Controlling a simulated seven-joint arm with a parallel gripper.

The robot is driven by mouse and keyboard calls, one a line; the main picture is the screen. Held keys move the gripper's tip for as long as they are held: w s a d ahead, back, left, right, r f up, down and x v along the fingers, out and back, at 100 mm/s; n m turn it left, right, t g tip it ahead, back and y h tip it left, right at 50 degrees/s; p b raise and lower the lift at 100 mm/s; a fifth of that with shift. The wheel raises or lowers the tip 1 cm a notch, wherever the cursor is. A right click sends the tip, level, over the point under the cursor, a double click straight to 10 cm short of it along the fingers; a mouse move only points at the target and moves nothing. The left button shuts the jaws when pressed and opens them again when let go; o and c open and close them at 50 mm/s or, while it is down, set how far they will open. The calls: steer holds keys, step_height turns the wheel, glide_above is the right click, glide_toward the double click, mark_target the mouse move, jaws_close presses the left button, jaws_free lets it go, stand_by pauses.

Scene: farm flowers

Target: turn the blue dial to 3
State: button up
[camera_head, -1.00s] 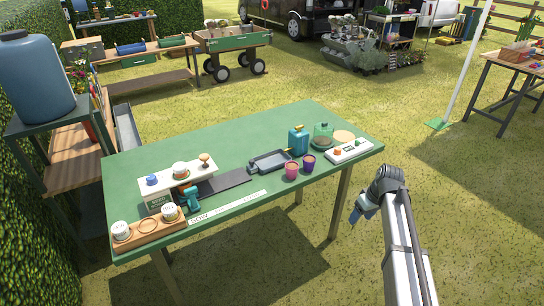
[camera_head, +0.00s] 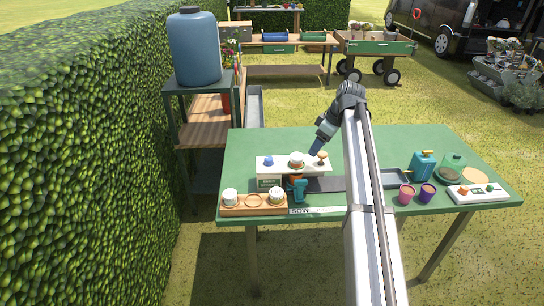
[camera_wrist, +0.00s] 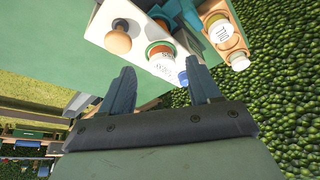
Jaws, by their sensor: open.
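The blue dial (camera_head: 268,160) sits on the left part of the top of a white box (camera_head: 262,170) on the green table (camera_head: 250,145). In the wrist view the blue dial (camera_wrist: 183,77) is small and partly hidden near my right-hand finger. Its number markings cannot be read. My gripper (camera_head: 316,150) is over the table by the right end of the box, apart from the dial.
A labelled jar (camera_head: 296,160) and a wooden knob (camera_head: 322,157) share the box top with the dial. A teal and orange tool (camera_head: 298,187) stands in front. A wooden tray (camera_head: 252,205) with white pots is front left. The table behind the box is clear.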

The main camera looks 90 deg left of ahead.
mark_target(269, 158)
steer(key=s+a+r+n, duration=0.3)
steer(key=s+r, duration=0.2)
steer(key=s, duration=0.6)
steer(key=shift+g, duration=0.3)
steer(key=x, duration=1.4)
steer(key=shift+w+d, duration=0.1)
steer(key=shift+w, duration=0.05)
steer(key=shift+c, duration=0.4)
steer(key=shift+m, duration=0.3)
steer(key=c, duration=0.9)
